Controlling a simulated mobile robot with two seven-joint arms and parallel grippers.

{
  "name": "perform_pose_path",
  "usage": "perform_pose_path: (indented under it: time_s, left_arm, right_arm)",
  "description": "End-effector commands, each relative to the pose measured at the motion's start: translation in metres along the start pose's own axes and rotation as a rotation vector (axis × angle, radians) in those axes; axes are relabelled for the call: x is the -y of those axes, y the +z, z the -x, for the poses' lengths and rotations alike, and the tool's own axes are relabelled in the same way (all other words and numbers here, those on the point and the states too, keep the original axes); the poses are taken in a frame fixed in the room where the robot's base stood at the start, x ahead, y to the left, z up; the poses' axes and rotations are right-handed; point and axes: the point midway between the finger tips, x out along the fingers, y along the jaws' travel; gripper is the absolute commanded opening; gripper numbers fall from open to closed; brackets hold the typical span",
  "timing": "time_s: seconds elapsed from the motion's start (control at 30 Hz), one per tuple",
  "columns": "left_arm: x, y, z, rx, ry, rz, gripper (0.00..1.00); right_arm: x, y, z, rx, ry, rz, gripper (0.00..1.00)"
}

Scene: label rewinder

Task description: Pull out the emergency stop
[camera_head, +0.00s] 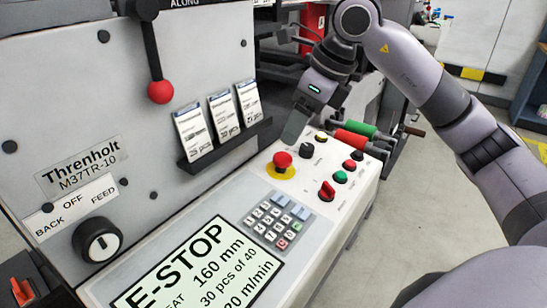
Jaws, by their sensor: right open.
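The emergency stop (282,162) is a red mushroom button on a yellow base, on the sloped white control panel of the machine. The panel's display (197,270) reads "E-STOP". My right gripper (293,130) comes in from the upper right and hangs just above and behind the button, pointing down. It is apart from the button and holds nothing that I can see. One finger shows as a grey plate; the other is hidden. My left gripper is not in view.
A keypad (277,222), a red switch (327,190), a green button (340,177) and other small buttons sit near the stop. A rack of cards (222,122) and a red-balled lever (160,91) are on the upright face. Open floor lies to the right.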

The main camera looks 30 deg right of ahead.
Motion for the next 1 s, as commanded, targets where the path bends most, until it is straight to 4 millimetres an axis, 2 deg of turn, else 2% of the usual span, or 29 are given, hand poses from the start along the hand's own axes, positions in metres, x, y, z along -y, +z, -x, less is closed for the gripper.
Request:
perform_pose_path:
  time_s: [0.1, 0.6, 0.93, 0.97, 1.0]
  left_arm:
    - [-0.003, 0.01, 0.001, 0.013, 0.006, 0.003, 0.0]
    - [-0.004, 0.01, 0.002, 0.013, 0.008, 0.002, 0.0]
    - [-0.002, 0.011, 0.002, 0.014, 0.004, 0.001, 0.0]
    - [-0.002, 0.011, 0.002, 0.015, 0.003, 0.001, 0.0]
    - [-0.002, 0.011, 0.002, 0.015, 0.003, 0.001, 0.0]
  right_arm:
    - [0.0, -0.002, -0.008, 0.0, 0.001, 0.0, 0.67]
    - [-0.001, -0.002, -0.071, -0.001, 0.004, 0.0, 0.67]
    - [-0.001, -0.001, -0.076, 0.001, 0.003, 0.001, 0.67]
    - [-0.001, -0.001, -0.076, 0.001, 0.003, 0.001, 0.64]
    - [-0.001, -0.001, -0.076, 0.001, 0.003, 0.001, 0.51]
